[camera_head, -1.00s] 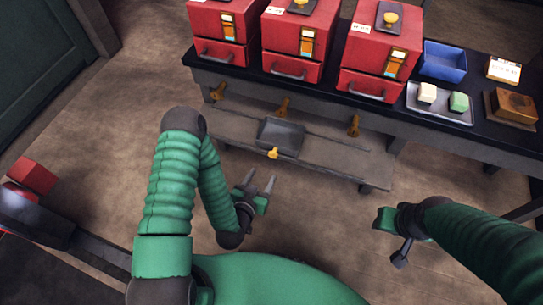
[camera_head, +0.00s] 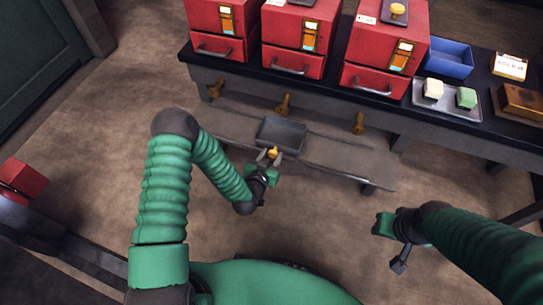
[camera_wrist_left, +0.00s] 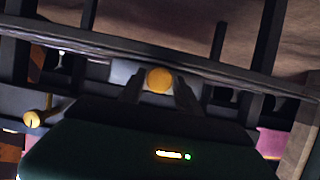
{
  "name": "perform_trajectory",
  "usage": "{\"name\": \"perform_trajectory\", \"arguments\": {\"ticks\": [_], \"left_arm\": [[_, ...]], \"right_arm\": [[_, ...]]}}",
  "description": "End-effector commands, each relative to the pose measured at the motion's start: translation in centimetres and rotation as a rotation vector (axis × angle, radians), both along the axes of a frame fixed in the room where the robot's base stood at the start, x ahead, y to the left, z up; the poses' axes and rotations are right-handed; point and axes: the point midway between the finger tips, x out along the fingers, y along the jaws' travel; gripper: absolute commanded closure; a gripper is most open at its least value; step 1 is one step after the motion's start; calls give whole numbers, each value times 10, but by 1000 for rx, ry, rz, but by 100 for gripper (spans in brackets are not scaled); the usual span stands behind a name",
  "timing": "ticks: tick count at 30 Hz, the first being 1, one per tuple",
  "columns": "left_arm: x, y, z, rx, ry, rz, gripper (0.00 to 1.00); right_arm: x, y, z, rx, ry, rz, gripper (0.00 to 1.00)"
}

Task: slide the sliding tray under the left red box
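The sliding tray (camera_head: 281,133) is a dark grey shallow tray on the low shelf, roughly below the middle red box (camera_head: 296,40). Its yellow knob (camera_head: 273,151) faces me and also shows in the left wrist view (camera_wrist_left: 159,79). The left red box (camera_head: 222,46) stands on the bench, up and left of the tray. My left gripper (camera_head: 270,158) is at the knob, its open fingers on either side of it; small gaps seem to show in the wrist view (camera_wrist_left: 160,90). My right gripper (camera_head: 386,223) is away to the right, its fingers unclear.
The low shelf (camera_head: 225,125) has a rail and free room left of the tray. Brass handles (camera_head: 283,104) stick out from the bench front above it. A right red box (camera_head: 383,50), blue bin (camera_head: 446,60) and metal tray (camera_head: 425,99) with blocks stand on the bench.

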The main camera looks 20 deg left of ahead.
Motion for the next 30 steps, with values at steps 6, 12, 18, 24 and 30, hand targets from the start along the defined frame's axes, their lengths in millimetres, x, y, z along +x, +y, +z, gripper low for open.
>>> {"name": "perform_trajectory", "arguments": {"ticks": [6, 12, 18, 24, 30], "left_arm": [[0, 0, 0, 0, 0, 0, 90], [0, 0, 0, 0, 0, -1, 100], [0, -1, 0, 0, 0, -1, 100], [0, -1, 0, -1, 0, -2, 100], [-1, -1, 0, -1, 0, -2, 100]], "right_arm": [[0, 0, 0, 0, 0, 0, 64], [0, 0, 0, 0, 0, 0, 64], [0, 0, 0, 0, 0, 0, 64], [0, 0, 0, 0, 0, 0, 64], [0, 0, 0, 0, 0, 0, 64]]}}
